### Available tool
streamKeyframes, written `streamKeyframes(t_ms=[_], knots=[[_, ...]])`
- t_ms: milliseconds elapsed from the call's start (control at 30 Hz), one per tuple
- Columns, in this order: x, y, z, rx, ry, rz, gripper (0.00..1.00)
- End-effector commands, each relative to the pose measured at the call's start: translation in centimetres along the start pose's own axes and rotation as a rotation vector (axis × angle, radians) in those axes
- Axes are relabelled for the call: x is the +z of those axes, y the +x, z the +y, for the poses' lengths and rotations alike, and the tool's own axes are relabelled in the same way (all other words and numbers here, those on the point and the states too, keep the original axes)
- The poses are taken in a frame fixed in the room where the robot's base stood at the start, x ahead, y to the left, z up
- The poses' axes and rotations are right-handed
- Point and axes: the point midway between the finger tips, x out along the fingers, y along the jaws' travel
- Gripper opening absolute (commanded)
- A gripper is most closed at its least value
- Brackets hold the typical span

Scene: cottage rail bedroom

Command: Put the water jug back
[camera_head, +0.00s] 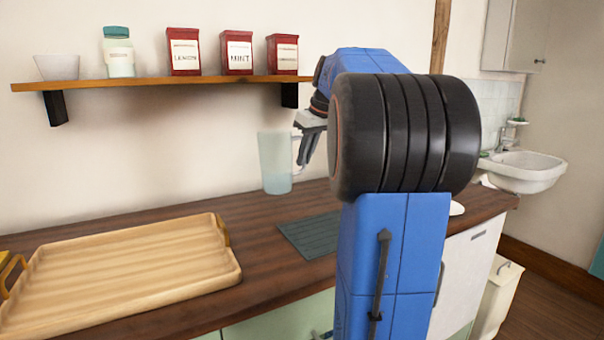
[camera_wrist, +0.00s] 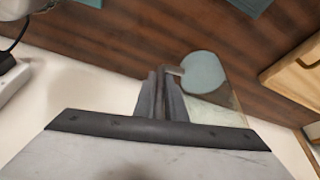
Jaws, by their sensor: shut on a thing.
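My arm hides part of the counter in the head view.
A wooden tray (camera_head: 120,270) covers the counter's left part. A dark green mat (camera_head: 312,235) lies in front of the jug. A wall shelf (camera_head: 150,83) above holds a bowl (camera_head: 57,67), a jar (camera_head: 118,55) and red tins (camera_head: 236,54). A sink (camera_head: 523,170) is at right.

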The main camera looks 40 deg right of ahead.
Motion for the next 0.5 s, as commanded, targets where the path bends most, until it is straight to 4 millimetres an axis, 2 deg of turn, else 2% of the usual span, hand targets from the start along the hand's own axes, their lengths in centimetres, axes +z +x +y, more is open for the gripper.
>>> streamKeyframes(t_ms=[167,400,500], knots=[[0.3,0.8,0.0,0.0,0.001,0.001,0.0],[1.5,3.5,0.0,0.0,0.001,0.001,0.0],[1.7,4.1,0.0,0.0,0.0,0.001,0.0]])
